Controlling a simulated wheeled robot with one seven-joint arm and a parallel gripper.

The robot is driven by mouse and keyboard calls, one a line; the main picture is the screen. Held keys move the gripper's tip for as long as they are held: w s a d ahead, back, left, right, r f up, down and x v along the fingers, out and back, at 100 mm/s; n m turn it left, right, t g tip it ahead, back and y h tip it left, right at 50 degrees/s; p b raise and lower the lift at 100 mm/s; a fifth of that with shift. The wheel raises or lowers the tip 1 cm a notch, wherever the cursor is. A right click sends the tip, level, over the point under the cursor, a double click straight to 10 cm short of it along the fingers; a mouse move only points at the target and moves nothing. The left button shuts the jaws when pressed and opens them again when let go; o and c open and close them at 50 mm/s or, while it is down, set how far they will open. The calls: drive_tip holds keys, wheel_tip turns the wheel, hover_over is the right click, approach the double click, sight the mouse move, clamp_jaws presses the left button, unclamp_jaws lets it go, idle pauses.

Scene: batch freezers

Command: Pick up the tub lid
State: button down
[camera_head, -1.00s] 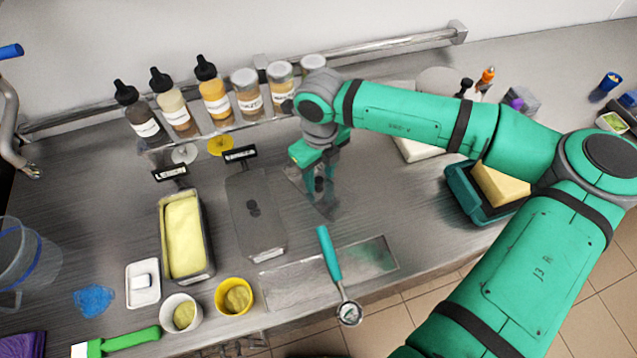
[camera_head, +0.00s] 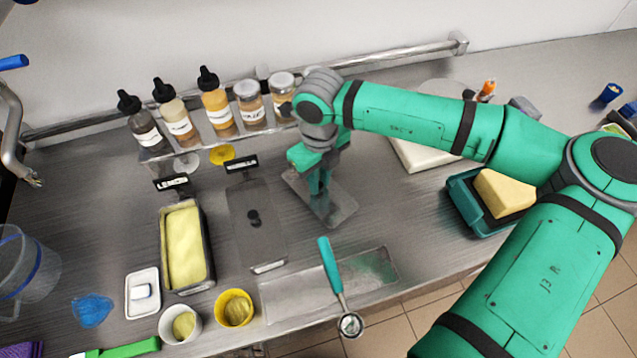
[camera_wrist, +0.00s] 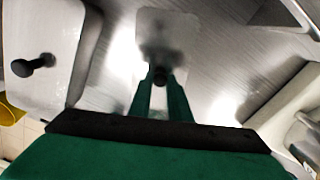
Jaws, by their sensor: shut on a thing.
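A flat grey metal lid (camera_head: 338,208) is below my gripper (camera_head: 318,188), to the right of the tubs. In the wrist view my gripper (camera_wrist: 160,78) is shut on the lid's small dark knob, and the lid (camera_wrist: 165,22) extends beyond the fingertips. The gripper hides part of the lid. I cannot tell how far the lid is above the counter. A second lid (camera_head: 262,245) with a black knob sits on the middle tub. An open tub (camera_head: 183,245) of pale yellow ice cream stands to its left.
A shelf of bottles and jars (camera_head: 215,110) runs behind the tubs. A scoop (camera_head: 333,275) lies across a shallow tray (camera_head: 380,275) in front. A teal container with a yellow block (camera_head: 505,192) is at right. Two cups (camera_head: 234,308) stand near the front edge.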

drive_tip(key=s+a+r, duration=0.1)
drive_tip(key=s+r, duration=1)
drive_tip(key=s, duration=0.3)
drive_tip(key=shift+a, duration=0.35)
